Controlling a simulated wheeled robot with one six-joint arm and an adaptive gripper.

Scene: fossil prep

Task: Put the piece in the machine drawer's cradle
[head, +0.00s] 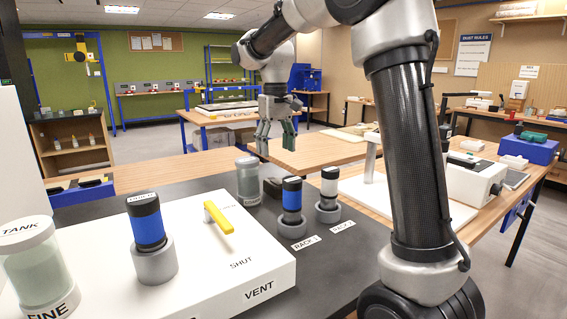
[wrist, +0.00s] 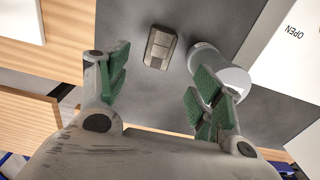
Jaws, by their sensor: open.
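My gripper (head: 276,138) hangs open and empty above the dark counter, its green-padded fingers apart; they also show in the wrist view (wrist: 160,95). The white machine (head: 180,285) has a yellow handle (head: 218,216) and the words SHUT and VENT. A blue-banded black cylinder (head: 148,222) stands upright in a grey holder on its top. Similar cylinders stand upright at RACK 1 (head: 291,200) and RACK 2 (head: 329,190), the second white-banded. No drawer or cradle can be made out, and I cannot tell which thing is the piece.
A pale jar (head: 249,182) stands at the machine's far edge; a pale round-topped thing (wrist: 232,78) is beside my right finger in the wrist view. A small grey-brown block (wrist: 160,47) lies between the fingers' lines. A FINE tank (head: 38,270) stands front left. Wooden tables lie beyond.

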